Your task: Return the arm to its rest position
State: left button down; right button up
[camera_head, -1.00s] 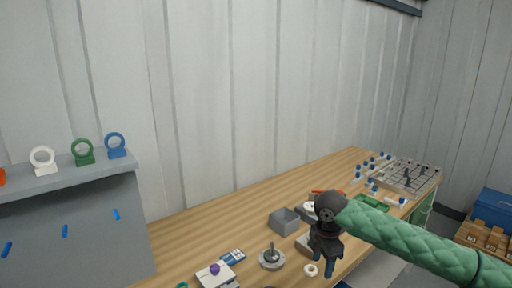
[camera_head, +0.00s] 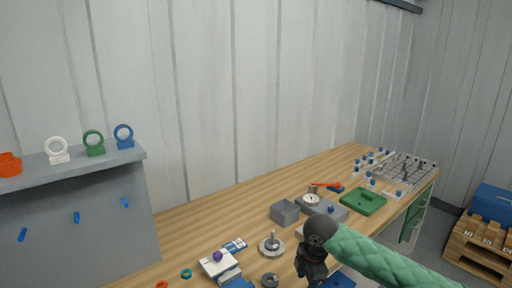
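One arm of mine, sleeved in green padding, comes in from the right in the head view. Its dark wrist and gripper (camera_head: 312,268) hang down at the front edge of the wooden workbench (camera_head: 230,205). The fingertips point downward near the bottom of the picture, and whether they are open or shut cannot be made out. My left arm and gripper are not in the picture.
On the bench stand a grey box (camera_head: 284,212), a round metal fixture (camera_head: 271,244), a white block with a purple knob (camera_head: 217,262), a green tray (camera_head: 363,201) and a clear rack (camera_head: 404,168). A grey shelf (camera_head: 70,165) with ring stands is at left.

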jog(key=s+a+f+m+t+y, duration=0.25)
jog(key=s+a+f+m, duration=0.45)
jog(key=s+f, duration=0.45)
jog(key=s+d+f+m+h, duration=0.25)
jog(key=s+d+m, duration=0.4)
jog(key=s, duration=0.35)
jog(key=s+d+f+m+h, duration=0.1)
jog(key=s+d+f+m, duration=0.3)
jog(key=s+d, duration=0.5)
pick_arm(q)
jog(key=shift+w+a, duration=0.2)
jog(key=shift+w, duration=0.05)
pick_arm(e)
jog(key=s+a+f, duration=0.1)
jog(key=s+f, duration=0.1)
jog(key=f, duration=1.1)
jog(key=s+a+f+g, duration=0.1)
jog(key=a+f, duration=0.1)
jog(key=f, duration=1.2)
jog(key=s+a+f, duration=0.1)
jog(key=s+f, duration=0.1)
jog(key=f, duration=1.1)
jog(key=shift+s+a+f+m+g+y, duration=0.15)
jog(key=shift+s+a+m+g+y, duration=0.15)
jog(key=shift+s+m+g, duration=0.05)
